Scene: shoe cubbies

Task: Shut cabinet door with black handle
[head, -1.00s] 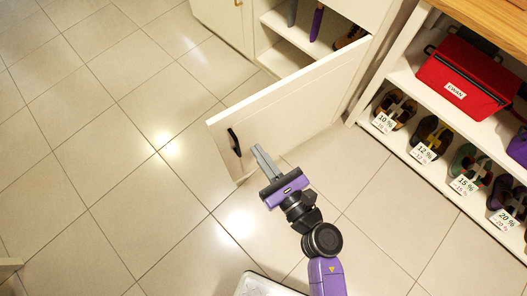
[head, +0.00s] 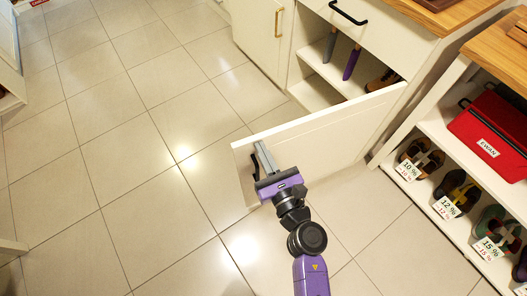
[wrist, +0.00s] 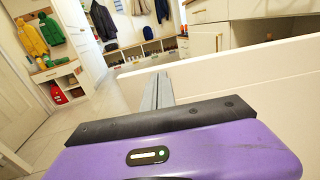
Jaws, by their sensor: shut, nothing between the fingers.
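The white cabinet door (head: 330,135) with a black handle (head: 255,166) stands swung wide open from its cabinet in the head view. The same door (wrist: 240,78) crosses the wrist view. My gripper (head: 262,150) is shut and empty, its fingers up against or very near the outer face of the door, close to the free edge and just right of the handle. I cannot tell for certain whether they touch. The fingers also show in the wrist view (wrist: 158,90). The handle is partly hidden behind my gripper in the head view.
A neighbouring cabinet door with a gold handle (head: 278,22) is closed. A drawer with a black handle (head: 348,13) sits above the opening. A shoe rack with a red box (head: 490,130) stands at right. The tiled floor at left is clear.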

